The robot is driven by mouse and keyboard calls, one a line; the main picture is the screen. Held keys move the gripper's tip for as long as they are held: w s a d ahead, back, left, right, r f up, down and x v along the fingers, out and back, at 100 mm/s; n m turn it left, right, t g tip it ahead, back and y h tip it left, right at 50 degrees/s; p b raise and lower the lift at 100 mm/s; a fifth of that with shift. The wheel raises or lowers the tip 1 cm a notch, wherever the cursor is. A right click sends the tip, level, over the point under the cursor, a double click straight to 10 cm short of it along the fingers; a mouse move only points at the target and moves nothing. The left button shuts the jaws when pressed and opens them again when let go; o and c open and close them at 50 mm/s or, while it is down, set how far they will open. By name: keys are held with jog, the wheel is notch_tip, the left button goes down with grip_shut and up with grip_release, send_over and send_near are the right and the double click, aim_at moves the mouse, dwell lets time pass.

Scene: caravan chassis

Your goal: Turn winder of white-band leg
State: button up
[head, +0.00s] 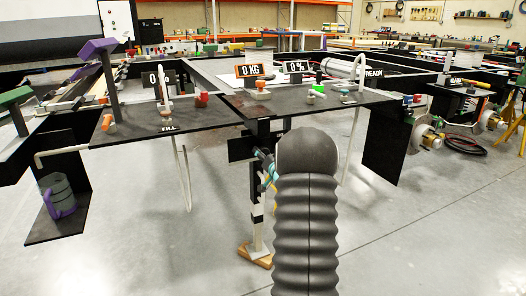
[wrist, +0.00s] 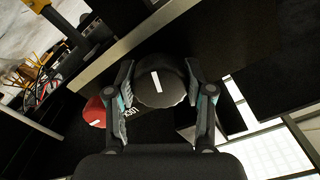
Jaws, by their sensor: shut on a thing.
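The leg with white bands (head: 257,208) stands under the front of the chassis, its foot on a wooden block (head: 256,255). In the wrist view a round black knob (wrist: 165,96), with a short white mark on its face, sits between the two fingers of my gripper (wrist: 160,76). It seems to be the winder. The fingers are shut on its sides. In the head view my gripper (head: 265,170) is beside the upper part of the leg, and my grey arm hides much of it. The winder cannot be made out there.
A red round part (wrist: 95,112) is just left of the knob in the wrist view, beside partly hidden white lettering. The dark deck (head: 220,103) with "0 KG" and "0 %" signs is above. The floor in front is clear.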

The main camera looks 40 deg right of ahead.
jog(key=shift+r+m+p, duration=0.1)
jog(key=shift+m+p, duration=0.85)
jog(key=shift+m, duration=1.15)
jog(key=o, duration=1.2)
jog(key=shift+c, duration=0.2)
jog(key=v, duration=1.2)
